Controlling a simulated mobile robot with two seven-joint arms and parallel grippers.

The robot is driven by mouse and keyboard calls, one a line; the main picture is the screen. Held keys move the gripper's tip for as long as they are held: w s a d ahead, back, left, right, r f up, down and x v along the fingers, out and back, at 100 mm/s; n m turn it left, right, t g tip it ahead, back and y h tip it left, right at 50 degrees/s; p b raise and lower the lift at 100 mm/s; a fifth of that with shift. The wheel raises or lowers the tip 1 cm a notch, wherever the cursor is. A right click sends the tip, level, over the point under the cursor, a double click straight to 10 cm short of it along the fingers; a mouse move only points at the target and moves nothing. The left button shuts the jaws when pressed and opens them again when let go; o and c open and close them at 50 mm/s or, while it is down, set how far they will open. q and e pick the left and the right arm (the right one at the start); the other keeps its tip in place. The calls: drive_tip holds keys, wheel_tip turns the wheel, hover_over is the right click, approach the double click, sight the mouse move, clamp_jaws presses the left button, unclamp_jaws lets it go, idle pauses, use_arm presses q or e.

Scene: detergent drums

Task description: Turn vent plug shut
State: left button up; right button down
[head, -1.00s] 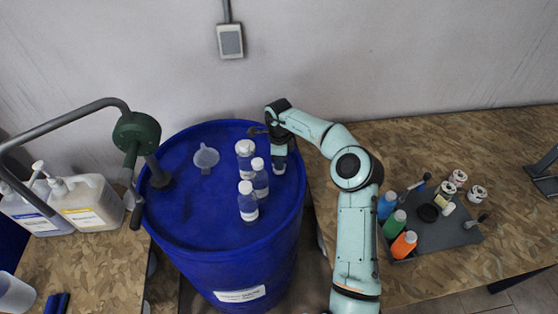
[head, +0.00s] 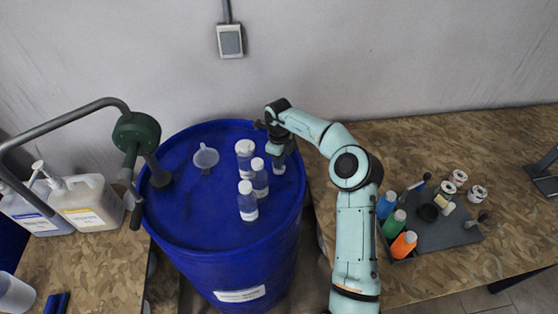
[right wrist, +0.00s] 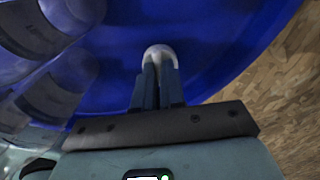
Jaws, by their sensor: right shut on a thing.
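The vent plug shows in the right wrist view as a small pale round knob (right wrist: 160,53) on the blue drum top. My right gripper (right wrist: 159,75) points down at it, with both fingers close together and shut on it. In the head view my right gripper (head: 278,160) is over the right part of the blue drum's lid (head: 200,225), and the plug is mostly hidden at the fingertips. The plug's slot or marking cannot be made out. My left gripper is not in view.
Several clear bottles with white caps (head: 246,187) stand on the lid just left of my gripper. A clear funnel (head: 206,157) and a green-headed pump (head: 137,131) are further left. A grey tray (head: 455,232) with coloured bottles lies on the right-hand table.

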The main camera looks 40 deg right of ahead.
drive_tip(key=m, duration=1.1)
drive_tip(key=shift+r, duration=0.1)
drive_tip(key=m, duration=1)
drive_tip(key=shift+m, duration=0.4)
drive_tip(key=m, duration=0.7)
drive_tip(key=c, duration=1.2)
unclamp_jaws()
